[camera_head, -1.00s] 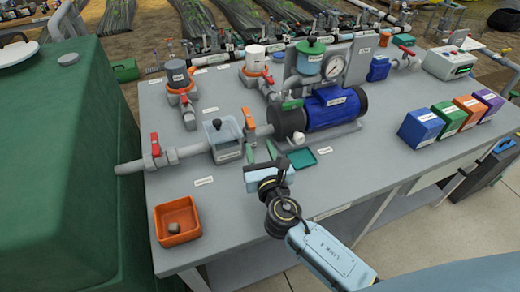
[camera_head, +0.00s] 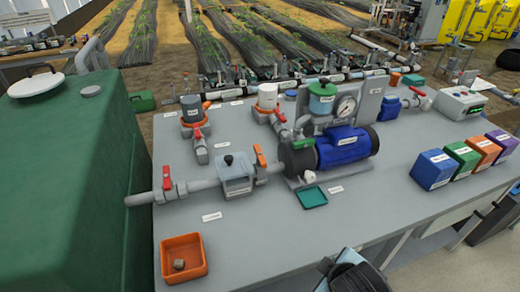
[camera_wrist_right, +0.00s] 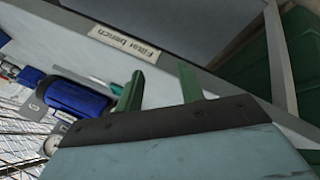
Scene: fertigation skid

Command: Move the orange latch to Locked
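The orange latch (camera_head: 260,156) stands roughly upright on the grey pipe, between the grey box with a black knob (camera_head: 236,176) and the blue pump (camera_head: 342,147). I cannot read a Locked mark beside it. My right gripper (camera_wrist_right: 161,70) shows in the right wrist view with its two green fingers apart and nothing between them. It is near the bench edge with the "Filter bench" label (camera_wrist_right: 124,44). In the head view only part of my right arm shows at the bottom edge, well short of the latch. My left gripper is in neither view.
Red valve levers stand on the pipe (camera_head: 167,180) and nearby fittings. An orange bin (camera_head: 183,258) sits at the bench's front left, a green tray (camera_head: 312,197) before the pump. Several coloured boxes (camera_head: 433,170) stand right. The grey bench top (camera_head: 270,235) is clear in front.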

